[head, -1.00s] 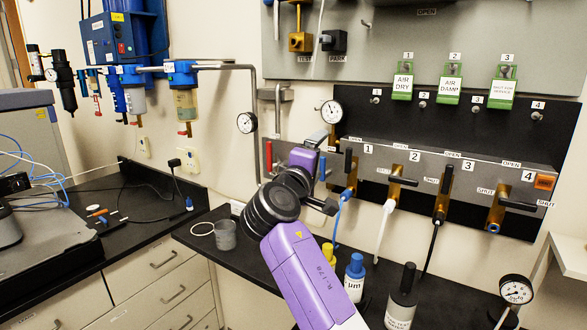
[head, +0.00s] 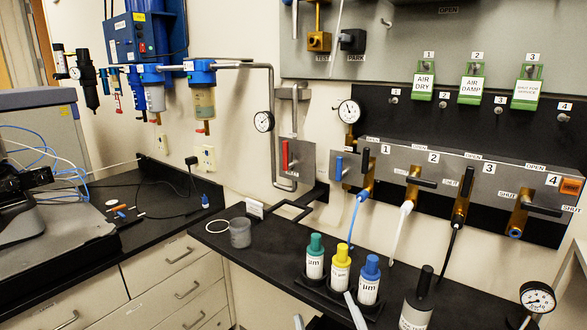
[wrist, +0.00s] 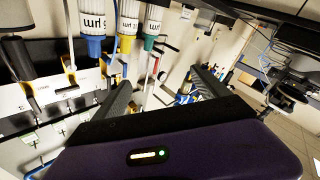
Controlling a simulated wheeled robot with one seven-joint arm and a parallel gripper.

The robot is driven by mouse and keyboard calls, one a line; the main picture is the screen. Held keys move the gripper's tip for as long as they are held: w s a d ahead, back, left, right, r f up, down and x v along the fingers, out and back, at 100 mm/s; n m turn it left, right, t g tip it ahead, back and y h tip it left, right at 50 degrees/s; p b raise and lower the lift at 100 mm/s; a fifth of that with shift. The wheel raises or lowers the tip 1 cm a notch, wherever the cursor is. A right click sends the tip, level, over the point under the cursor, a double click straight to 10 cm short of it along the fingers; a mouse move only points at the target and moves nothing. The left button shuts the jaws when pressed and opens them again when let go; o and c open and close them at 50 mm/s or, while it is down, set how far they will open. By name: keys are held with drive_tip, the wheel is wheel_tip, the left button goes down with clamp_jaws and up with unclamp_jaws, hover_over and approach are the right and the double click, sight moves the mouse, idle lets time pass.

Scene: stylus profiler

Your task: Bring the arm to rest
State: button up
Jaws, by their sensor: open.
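My gripper (wrist: 160,80) shows in the wrist view with its two dark fingers spread apart and nothing between them. A purple housing with a lit green indicator fills the bottom of that view. In the head view the gripper cannot be made out; only pale pieces, perhaps of my arm, show at the bottom edge. Bottles with green (head: 315,257), yellow (head: 340,267) and blue (head: 370,280) caps stand upright in a dark rack on the bench. The blue (wrist: 92,20), yellow (wrist: 127,20) and green (wrist: 152,25) ones also show beyond the fingers in the wrist view.
A valve panel (head: 470,185) with four numbered stations and hanging hoses is on the wall. A grey cup (head: 240,233) stands at the bench's left end. A black-capped bottle (head: 417,305) and a gauge (head: 537,298) are at the front right. Blue filters (head: 200,75) hang at upper left.

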drive_tip(key=s+d+f+m+g+h, duration=0.1)
drive_tip(key=s+d, duration=0.3)
drive_tip(key=s, duration=0.9)
drive_tip(key=s+d+f+m+g+h, duration=0.1)
drive_tip(key=s+d+f+m, duration=0.3)
drive_tip(key=s, duration=0.9)
drive_tip(key=s+d+f+m+g+h, duration=0.1)
drive_tip(key=s+d, duration=0.5)
drive_tip(key=s, duration=0.8)
wheel_tip(320, 180, down, 2)
drive_tip(key=shift+f+m+g+h+b, duration=0.1)
drive_tip(key=shift+m+g+h+b, duration=0.3)
drive_tip(key=shift+m+g, duration=0.3)
